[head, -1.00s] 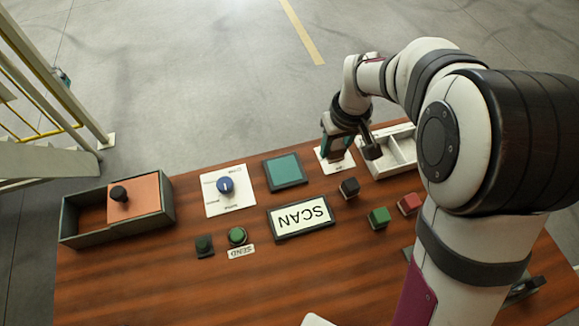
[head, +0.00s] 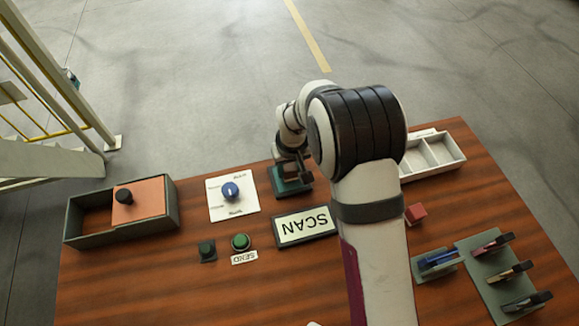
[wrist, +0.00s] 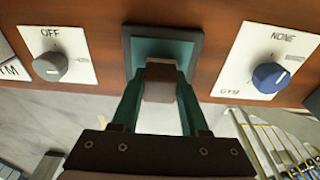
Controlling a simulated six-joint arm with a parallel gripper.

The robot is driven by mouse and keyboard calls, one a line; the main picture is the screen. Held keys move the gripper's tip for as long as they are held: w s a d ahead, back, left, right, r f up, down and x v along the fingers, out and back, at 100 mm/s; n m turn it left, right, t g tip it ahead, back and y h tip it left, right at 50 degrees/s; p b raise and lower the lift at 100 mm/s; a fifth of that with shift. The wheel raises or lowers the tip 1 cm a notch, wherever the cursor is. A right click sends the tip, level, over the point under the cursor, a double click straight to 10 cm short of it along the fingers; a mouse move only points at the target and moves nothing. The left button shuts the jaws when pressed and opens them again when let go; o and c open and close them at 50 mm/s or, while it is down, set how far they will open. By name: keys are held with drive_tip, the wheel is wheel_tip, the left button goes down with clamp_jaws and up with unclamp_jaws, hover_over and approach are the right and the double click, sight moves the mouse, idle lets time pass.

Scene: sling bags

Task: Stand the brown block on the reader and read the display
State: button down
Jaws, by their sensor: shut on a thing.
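The brown block (wrist: 160,82) is held between the two teal fingers of my gripper (wrist: 160,90) in the wrist view. The reader, a teal pad in a dark frame (wrist: 192,48), lies just beyond the block; I cannot tell whether the block touches it. In the head view my gripper (head: 300,170) is over the reader (head: 279,190), and the arm hides the block. The display (head: 306,226), a white panel in a dark frame, shows SCAN, upside down in this view.
A blue knob (head: 230,190) on a white card is left of the reader. An OFF knob (wrist: 49,67) shows in the wrist view.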

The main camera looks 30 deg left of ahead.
sight(292, 172)
drive_tip(key=shift+f, duration=0.2)
drive_tip(key=shift+c, duration=2.1)
unclamp_jaws()
drive_tip(key=shift+r, duration=0.15)
wheel_tip(292, 172, up, 12)
drive_tip(key=s+d, duration=0.1)
drive_tip(key=s+d+r+m, duration=0.25)
drive_tip(key=d+r, duration=0.25)
drive_tip(key=d, duration=0.5)
drive_tip(key=s+d+r+m+g, duration=0.1)
drive_tip(key=s+d+r+m, duration=0.1)
drive_tip(key=s+d+m, duration=0.3)
drive_tip(key=s+d+r+m, duration=0.2)
drive_tip(key=s+d, duration=0.1)
drive_tip(key=d, duration=0.5)
drive_tip(key=s+d+f+m, duration=0.1)
drive_tip(key=s+d+m, duration=0.3)
drive_tip(key=s, duration=0.6)
drive_tip(key=shift+s+d+f+m+y, duration=0.2)
drive_tip(key=shift+m+y, duration=0.1)
drive_tip(key=shift+m, duration=0.25)
drive_tip(key=shift+w, duration=0.1)
